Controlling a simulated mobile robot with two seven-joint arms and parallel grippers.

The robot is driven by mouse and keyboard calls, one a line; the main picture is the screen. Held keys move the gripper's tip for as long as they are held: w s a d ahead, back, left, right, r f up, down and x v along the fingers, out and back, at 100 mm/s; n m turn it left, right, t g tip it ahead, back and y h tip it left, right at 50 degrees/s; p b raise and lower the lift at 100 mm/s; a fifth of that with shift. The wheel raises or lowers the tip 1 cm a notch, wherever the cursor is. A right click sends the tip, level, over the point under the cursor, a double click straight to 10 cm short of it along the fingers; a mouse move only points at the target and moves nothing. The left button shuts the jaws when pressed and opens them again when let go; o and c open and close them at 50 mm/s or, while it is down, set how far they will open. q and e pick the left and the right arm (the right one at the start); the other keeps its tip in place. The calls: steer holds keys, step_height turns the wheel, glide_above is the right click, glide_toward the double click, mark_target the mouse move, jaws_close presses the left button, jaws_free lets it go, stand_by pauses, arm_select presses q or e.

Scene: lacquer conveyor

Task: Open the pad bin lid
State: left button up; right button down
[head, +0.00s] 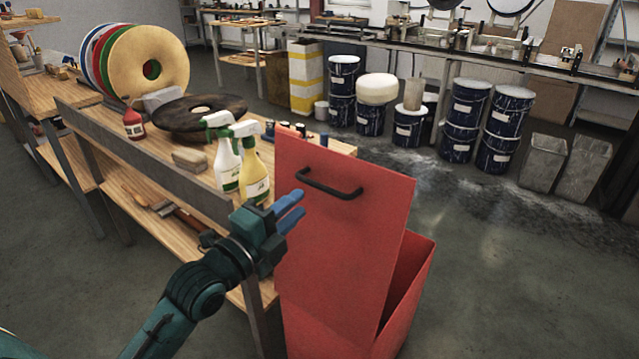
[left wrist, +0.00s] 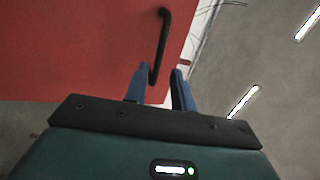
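The red pad bin (head: 408,310) stands on the floor at the right end of the workbench. Its red lid (head: 345,240) is raised steeply, and part of the dark bin opening shows to its right. A black bar handle (head: 330,187) is on the lid's upper part; it also shows in the left wrist view (left wrist: 163,40). My left gripper (head: 296,211) is beside the lid, just below and left of the handle. In the left wrist view its blue fingers (left wrist: 161,88) are apart, with the handle's near end close to the left finger. No grip on the handle shows.
The wooden bench (head: 140,185) with a grey front rail (head: 150,165) lies left of the bin. Spray bottles (head: 254,170) stand near the lid. Dark blue drums (head: 465,118) line the back. The floor (head: 510,270) right of the bin is clear.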

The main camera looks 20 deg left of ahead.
mark_target(318, 188)
arm_select(q)
steer(key=x, duration=0.8)
steer(key=shift+p, duration=0.35)
steer(key=shift+c, duration=0.2)
jaws_close()
